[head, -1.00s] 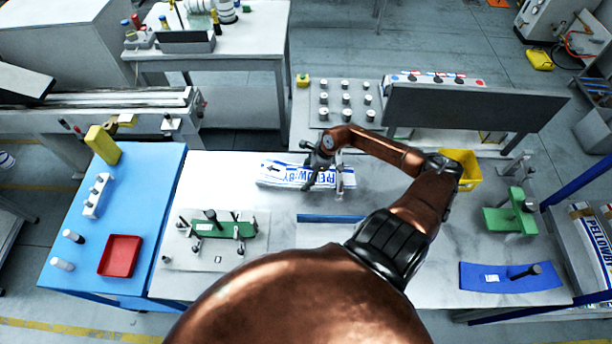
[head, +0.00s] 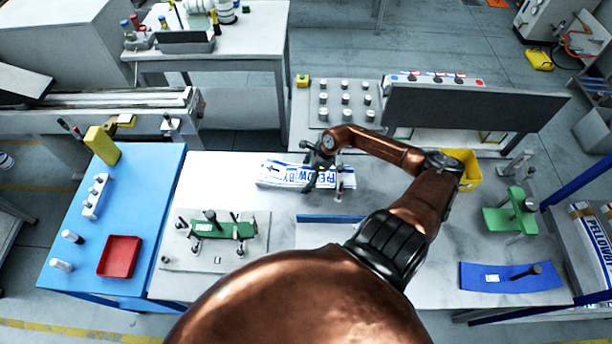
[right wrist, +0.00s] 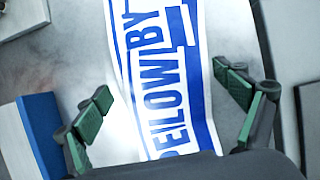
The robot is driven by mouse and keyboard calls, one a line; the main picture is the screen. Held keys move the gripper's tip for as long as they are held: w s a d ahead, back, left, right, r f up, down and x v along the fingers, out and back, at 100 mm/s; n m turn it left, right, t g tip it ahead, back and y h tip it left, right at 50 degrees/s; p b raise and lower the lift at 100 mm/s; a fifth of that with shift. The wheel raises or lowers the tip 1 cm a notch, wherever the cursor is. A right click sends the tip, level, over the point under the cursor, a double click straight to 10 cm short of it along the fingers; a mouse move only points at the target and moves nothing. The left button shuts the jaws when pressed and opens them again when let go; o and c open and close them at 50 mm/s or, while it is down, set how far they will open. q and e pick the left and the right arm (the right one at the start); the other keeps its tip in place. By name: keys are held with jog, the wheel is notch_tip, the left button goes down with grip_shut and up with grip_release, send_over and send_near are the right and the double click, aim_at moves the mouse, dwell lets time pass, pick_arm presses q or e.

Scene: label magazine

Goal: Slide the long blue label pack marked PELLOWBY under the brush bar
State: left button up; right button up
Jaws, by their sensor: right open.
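The PELLOWBY pack (head: 276,174) is long and white with blue lettering and lies flat on the pale worktop. My right gripper (head: 326,187) is above the pack's right part and hides some of its lettering. In the right wrist view the pack (right wrist: 168,75) runs between the green-padded fingers of the open right gripper (right wrist: 161,86), with a gap on each side. I cannot make out for certain which part is the brush bar. My left gripper is not in view.
A green block with clamps (head: 223,230) stands left on a plate. A dark panel (head: 470,110) stands behind at the right, near a yellow bin (head: 467,160). A blue curved sheet (head: 500,277) lies front right.

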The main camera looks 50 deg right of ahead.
jog(key=shift+s, duration=0.1)
jog(key=v, duration=1.2)
